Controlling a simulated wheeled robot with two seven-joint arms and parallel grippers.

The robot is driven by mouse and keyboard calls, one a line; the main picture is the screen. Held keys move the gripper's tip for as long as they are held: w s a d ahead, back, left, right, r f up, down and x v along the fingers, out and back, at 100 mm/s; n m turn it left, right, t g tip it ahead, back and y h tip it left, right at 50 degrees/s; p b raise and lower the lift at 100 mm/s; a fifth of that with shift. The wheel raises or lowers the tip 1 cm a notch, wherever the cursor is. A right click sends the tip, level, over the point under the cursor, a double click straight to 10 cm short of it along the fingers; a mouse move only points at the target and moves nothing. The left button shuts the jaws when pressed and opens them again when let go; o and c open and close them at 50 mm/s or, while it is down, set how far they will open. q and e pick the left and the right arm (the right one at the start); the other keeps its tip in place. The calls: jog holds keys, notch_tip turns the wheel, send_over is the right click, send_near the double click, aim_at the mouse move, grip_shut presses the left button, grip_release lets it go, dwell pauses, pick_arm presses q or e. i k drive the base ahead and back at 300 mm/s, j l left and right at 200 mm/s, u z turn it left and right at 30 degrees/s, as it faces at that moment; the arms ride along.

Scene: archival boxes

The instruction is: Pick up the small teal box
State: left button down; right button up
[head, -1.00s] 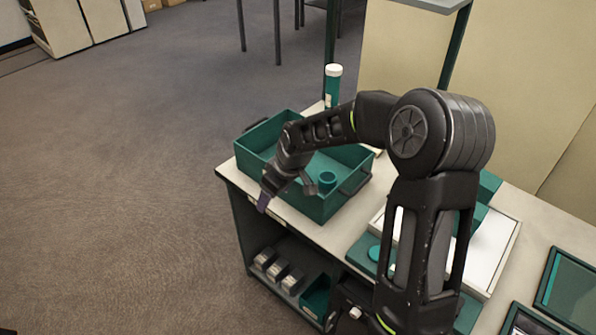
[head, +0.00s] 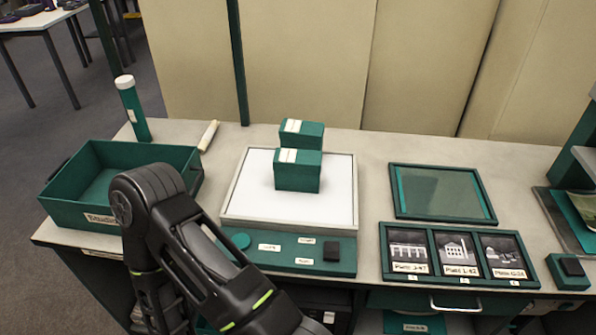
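Two teal boxes with white label strips are on a white-topped platform in the middle of the head view. The nearer teal box (head: 297,178) stands on the white surface. The other teal box (head: 312,134) shows just behind it or above it; its lower part is hidden, and I cannot tell whether they touch. They look similar in size. My arm crosses the lower left of the view, to the left of the boxes. Neither of my grippers is in view.
A teal tray (head: 72,214) stands at the left, partly behind my arm. A teal tube (head: 133,108) stands behind it. The platform (head: 240,207) has a teal front panel with labels. A framed panel (head: 440,192) and picture cards (head: 460,255) lie to the right.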

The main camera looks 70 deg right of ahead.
aim_at(296, 170)
jog(key=z, duration=0.5)
jog(key=i+l+z, duration=0.1)
jog(key=z, duration=0.4)
jog(key=i+z, duration=0.1)
jog(key=z, duration=0.85)
jog(key=i+z, duration=0.1)
jog(key=z, duration=0.4)
jog(key=k+z, duration=0.3)
jog(key=z, duration=0.2)
jog(key=k+l+z, duration=0.1)
jog(key=k+z, duration=0.2)
jog(key=z, duration=0.2)
